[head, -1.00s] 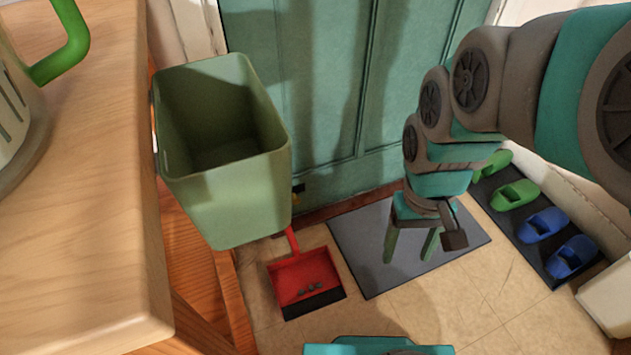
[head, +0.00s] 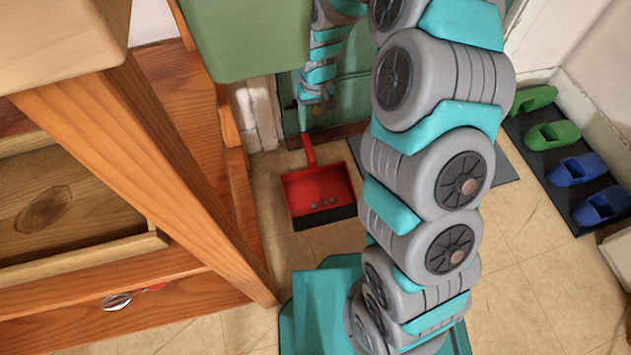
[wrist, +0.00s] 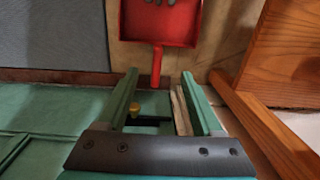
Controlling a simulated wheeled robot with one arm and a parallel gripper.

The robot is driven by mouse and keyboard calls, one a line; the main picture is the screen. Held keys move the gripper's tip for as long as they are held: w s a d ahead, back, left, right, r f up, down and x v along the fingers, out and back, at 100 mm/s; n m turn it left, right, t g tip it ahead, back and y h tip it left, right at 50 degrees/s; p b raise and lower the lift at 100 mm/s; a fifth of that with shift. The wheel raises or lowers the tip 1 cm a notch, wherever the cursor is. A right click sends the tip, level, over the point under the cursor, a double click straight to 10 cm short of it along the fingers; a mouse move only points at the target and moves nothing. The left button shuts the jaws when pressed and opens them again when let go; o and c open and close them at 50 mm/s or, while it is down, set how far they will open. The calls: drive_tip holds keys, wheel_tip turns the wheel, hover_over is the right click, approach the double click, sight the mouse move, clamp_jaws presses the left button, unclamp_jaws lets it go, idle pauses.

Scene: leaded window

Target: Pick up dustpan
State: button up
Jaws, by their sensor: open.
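The red dustpan (head: 318,190) lies on the tiled floor with several small dark bits in it. Its pan has a dark front lip, and its handle (head: 308,150) points toward the green door. My gripper (head: 314,122) is beyond the handle's end, low by the door, and partly hard to make out there. In the wrist view my gripper (wrist: 159,74) is open, and the end of the red handle (wrist: 156,66) shows between its fingertips. I cannot tell whether anything touches. The dustpan's pan (wrist: 160,28) is cut off by the upper edge there.
A green bin (head: 245,40) hangs over the upper left. A wooden bench frame (head: 130,130) stands left of the dustpan. A grey mat (wrist: 50,35) lies beside it. Slippers (head: 575,170) sit on a dark mat at right. A yellow-tipped thing (wrist: 134,109) shows between my fingers.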

drive_tip(key=b, duration=0.2)
hover_over(310, 150)
wheel_tip(310, 150, down, 13)
drive_tip(key=shift+w+f, duration=0.1)
drive_tip(key=shift+f, duration=0.05)
drive_tip(key=shift+f+b, duration=0.7)
drive_tip(key=shift+f, duration=3.15)
clamp_jaws()
